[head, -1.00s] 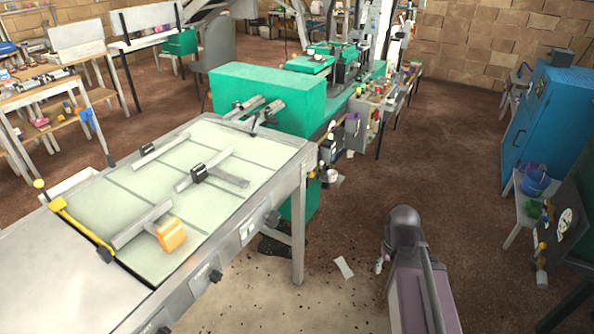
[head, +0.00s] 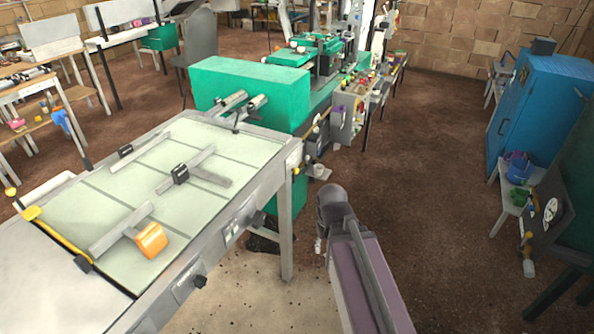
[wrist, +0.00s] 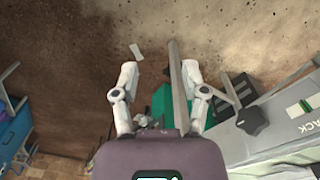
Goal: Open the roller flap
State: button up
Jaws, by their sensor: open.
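A green machine (head: 250,93) stands at the far end of a long grey table (head: 205,160), with two short metal cylinders (head: 233,102) at its near face. I cannot tell which part is the roller flap. In the wrist view my gripper (wrist: 159,78) is open, its two pale fingers apart with nothing held. In the head view my arm is right of the table, over the floor. The gripper is mostly hidden there behind my arm.
An orange block (head: 151,240) and a yellow bar (head: 55,232) are on the table. Dark knobs (head: 199,282) stick out from its near side. A blue cabinet (head: 535,115) and a small stool (head: 510,195) stand at right. The brown floor between is largely clear.

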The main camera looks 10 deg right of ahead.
jog(key=shift+o, duration=0.2)
jog(key=shift+a, duration=0.2)
jog(key=shift+o, duration=0.8)
jog(key=w+a+f+m+t+y+b, duration=0.15)
jog(key=w+f+m+y+b, duration=0.25)
jog(key=w+m+b, duration=0.45)
jog(key=w+a+f+m+t+y+b, duration=0.15)
jog(key=w+f+m+y+b, duration=0.3)
jog(key=w, duration=0.65)
jog(key=w+d+m+t+y+b, duration=0.3)
jog(key=w+d+m+b, duration=0.3)
jog(key=w, duration=0.3)
jog(key=w+d+m+t+y+b, duration=0.3)
jog(key=w+d+m+b, duration=0.3)
jog(key=w, duration=0.3)
jog(key=shift+w+d+r+t+b, duration=0.15)
jog(key=shift+d+r+t+b, duration=0.25)
jog(key=shift+d+t+b, duration=0.25)
jog(key=shift+w+a, duration=0.1)
jog(key=shift+a, duration=0.15)
